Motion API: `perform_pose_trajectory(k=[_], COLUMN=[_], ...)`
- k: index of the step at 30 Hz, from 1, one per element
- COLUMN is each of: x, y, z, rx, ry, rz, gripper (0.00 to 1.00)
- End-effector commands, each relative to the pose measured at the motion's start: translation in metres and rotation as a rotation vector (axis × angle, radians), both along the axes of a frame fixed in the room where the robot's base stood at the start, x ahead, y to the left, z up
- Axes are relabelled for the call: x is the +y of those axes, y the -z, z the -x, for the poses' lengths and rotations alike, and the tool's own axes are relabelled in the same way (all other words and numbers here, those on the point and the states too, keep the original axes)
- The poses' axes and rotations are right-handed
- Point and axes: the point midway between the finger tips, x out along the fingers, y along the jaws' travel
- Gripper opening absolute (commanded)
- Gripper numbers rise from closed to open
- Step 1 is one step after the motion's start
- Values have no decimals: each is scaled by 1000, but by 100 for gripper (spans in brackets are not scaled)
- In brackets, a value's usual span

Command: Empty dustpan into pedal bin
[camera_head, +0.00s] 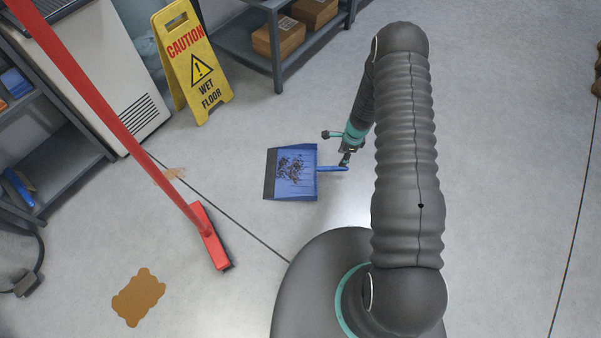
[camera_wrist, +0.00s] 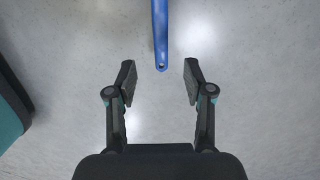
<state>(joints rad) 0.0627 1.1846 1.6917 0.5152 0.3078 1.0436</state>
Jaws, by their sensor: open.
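A blue dustpan (camera_head: 307,184) lies on the grey floor in the head view, with dark debris (camera_head: 291,168) on its pan. Its blue handle (camera_head: 330,169) points right, toward my gripper (camera_head: 345,157). In the wrist view the end of the handle (camera_wrist: 160,40) reaches in from the top, centred between the two fingertips of my gripper (camera_wrist: 160,84). The fingers are apart and do not touch the handle. The pan itself is outside the wrist view. I see no pedal bin in either view.
A red broom (camera_head: 203,232) stands slanted left of the dustpan. A yellow wet-floor sign (camera_head: 192,62) stands behind it. A shelf with boxes (camera_head: 279,38) is at the back. A brown patch (camera_head: 138,297) lies at front left. The floor on the right is mostly clear.

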Motion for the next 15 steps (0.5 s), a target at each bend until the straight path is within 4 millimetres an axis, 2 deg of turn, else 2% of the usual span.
perform_pose_trajectory(k=[8,15], x=[4,9], y=[24,54], z=[0,0], rx=[1,1], ry=[-3,-4], rz=[0,0], gripper=[52,52])
